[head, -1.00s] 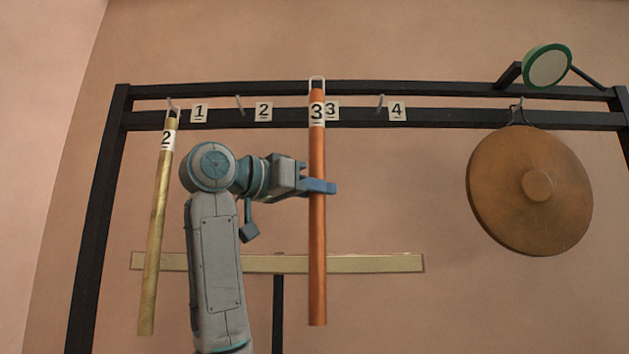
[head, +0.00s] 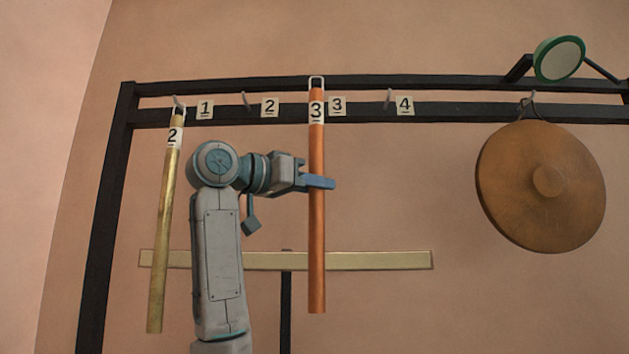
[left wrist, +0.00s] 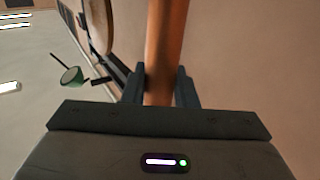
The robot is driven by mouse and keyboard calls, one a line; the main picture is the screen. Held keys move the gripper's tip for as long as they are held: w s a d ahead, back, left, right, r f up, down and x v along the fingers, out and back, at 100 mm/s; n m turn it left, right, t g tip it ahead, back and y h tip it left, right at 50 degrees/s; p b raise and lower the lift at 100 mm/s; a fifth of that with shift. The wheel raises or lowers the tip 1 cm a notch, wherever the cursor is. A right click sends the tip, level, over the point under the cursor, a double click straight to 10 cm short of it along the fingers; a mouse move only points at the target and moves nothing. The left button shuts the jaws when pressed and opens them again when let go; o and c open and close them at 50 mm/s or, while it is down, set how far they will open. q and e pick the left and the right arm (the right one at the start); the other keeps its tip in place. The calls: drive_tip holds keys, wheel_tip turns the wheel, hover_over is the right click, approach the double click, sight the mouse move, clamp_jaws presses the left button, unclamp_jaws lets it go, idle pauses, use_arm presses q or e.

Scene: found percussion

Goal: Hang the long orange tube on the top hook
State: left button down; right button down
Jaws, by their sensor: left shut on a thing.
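The long orange tube (head: 317,220) hangs upright in my left gripper (head: 320,183), which is shut around it at about mid-length. It bears a 3 label, and its wire loop (head: 316,80) reaches the upper rail. In the left wrist view the orange tube (left wrist: 164,60) stands between the fingers (left wrist: 160,90). The black rack (head: 220,116) carries hooks at plates 1, 2 and 4; the hook by plate 3 (head: 337,106) is not visible, perhaps behind the tube. I cannot tell whether the loop touches a hook. My right gripper is out of view.
A brass tube (head: 163,230) labelled 2 hangs by plate 1, left of my arm. A round brown gong (head: 540,215) hangs at the right, below a green-rimmed disc (head: 558,60). A pale crossbar (head: 370,260) runs behind the tube. Hooks 2 (head: 245,101) and 4 (head: 389,98) are empty.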

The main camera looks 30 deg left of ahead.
use_arm(q)
drive_tip(key=shift+w+a+p, duration=0.15)
drive_tip(key=shift+w+a, duration=0.2)
drive_tip(key=shift+w, duration=0.2)
drive_tip(key=shift+w+a+p, duration=0.15)
drive_tip(key=shift+w+a, duration=0.15)
drive_tip(key=shift+w, duration=0.2)
drive_tip(key=shift+w+a+f+p, duration=0.1)
drive_tip(key=shift+w+a+f, duration=0.2)
drive_tip(key=shift+w, duration=0.25)
drive_tip(key=shift+w+a+f+p, duration=0.15)
drive_tip(key=shift+w+a, duration=0.25)
drive_tip(key=shift+w, duration=0.15)
drive_tip(key=shift+w+a+f+p, duration=0.1)
drive_tip(key=shift+w+a+f, duration=0.2)
drive_tip(key=shift+w, duration=0.25)
